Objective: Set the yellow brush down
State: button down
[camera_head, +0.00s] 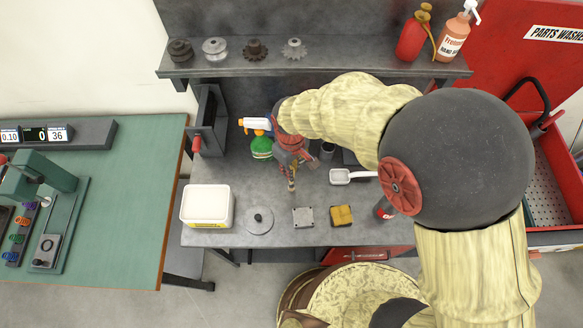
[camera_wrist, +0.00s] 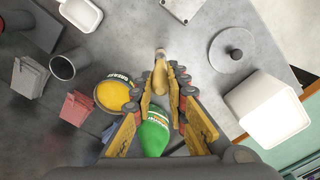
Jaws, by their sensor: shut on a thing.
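My gripper (camera_head: 291,172) points down over the grey workbench (camera_head: 258,186), left of the white scoop-like tray. Its yellow and red fingers (camera_wrist: 161,92) are closed in the wrist view on a slim tan-yellow piece (camera_wrist: 160,70), which I take to be the yellow brush. Its narrow end points to the top of that view. A small tan tip (camera_head: 291,185) shows below the fingers in the head view. The rest of the brush is hidden between the fingers. I cannot tell whether it touches the bench.
A green spray bottle (camera_head: 262,147) stands close behind my gripper. In front are a white tub (camera_head: 207,205), a round grey lid (camera_head: 259,219), a grey square plate (camera_head: 303,217) and a yellow square piece (camera_head: 342,215). A yellow round tin (camera_wrist: 115,95) is beside the fingers.

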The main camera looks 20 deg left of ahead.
jog(key=shift+f, duration=0.2)
jog(key=c, duration=1.8)
grip_release()
jog(key=shift+o, duration=0.2)
notch_tip(320, 180, up, 12)
jog(key=shift+r, duration=0.25)
